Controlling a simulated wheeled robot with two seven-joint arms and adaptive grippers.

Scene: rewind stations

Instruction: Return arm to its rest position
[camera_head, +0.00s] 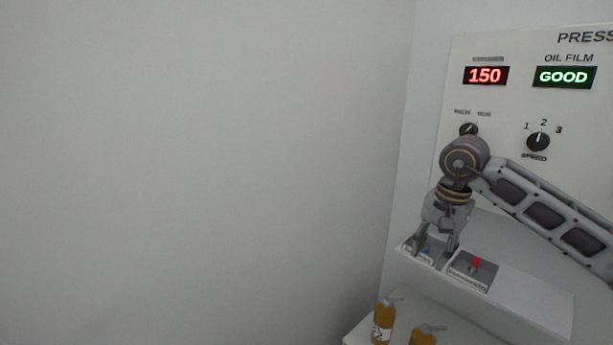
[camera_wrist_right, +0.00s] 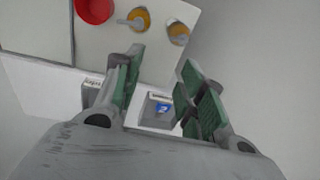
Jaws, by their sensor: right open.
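My right arm (camera_head: 545,205) comes in from the right in the head view. Its gripper (camera_head: 432,255) points down over a small box with a blue part at the left end of the grey ledge. In the right wrist view the two green-padded fingers of the gripper (camera_wrist_right: 168,95) stand apart with nothing held between them. The box with the blue button (camera_wrist_right: 160,110) shows in the gap between the fingers. I cannot tell whether the fingers touch it. My left gripper is in neither view.
A box with a red switch (camera_head: 476,268) stands right of the gripper on the ledge (camera_head: 535,305). Amber bottles (camera_head: 383,322) stand on a lower surface in front. The panel (camera_head: 512,110) behind shows 150 and GOOD, with two knobs. A bare wall (camera_head: 200,160) fills the left.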

